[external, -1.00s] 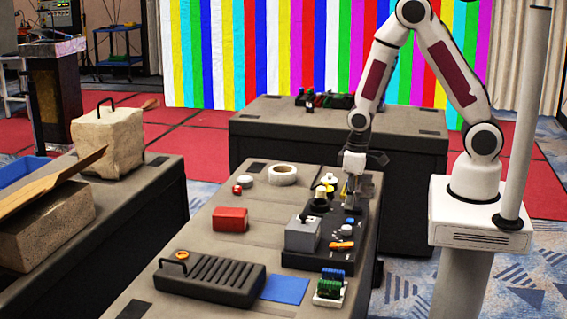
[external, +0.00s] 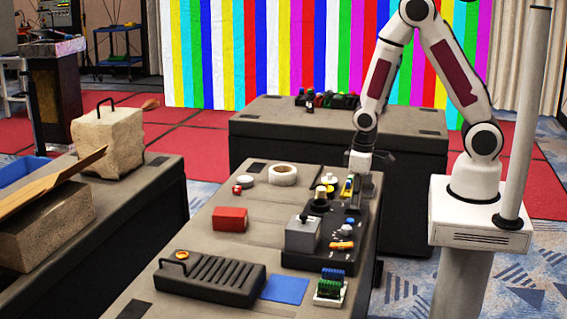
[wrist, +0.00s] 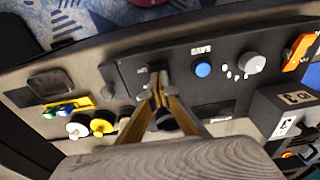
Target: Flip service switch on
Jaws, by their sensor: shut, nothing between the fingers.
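A black control panel (external: 310,259) lies on the right side of the near table; it also shows in the wrist view (wrist: 215,92). It carries a blue button (wrist: 203,69), a grey knob (wrist: 250,62) and an orange lever (wrist: 299,52). My gripper (external: 356,196) is shut and empty at the panel's far end. In the wrist view, its fingertips (wrist: 158,88) meet in front of a small dark fitting on the panel. The fingers partly hide that fitting. I cannot tell whether they touch it, or read a service label.
A grey box (external: 302,236) stands on the panel. Yellow and white round parts (wrist: 101,123) lie near the gripper. A red block (external: 231,220), a tape roll (external: 283,175) and a black ribbed case (external: 210,277) sit on the table. The table's middle is fairly clear.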

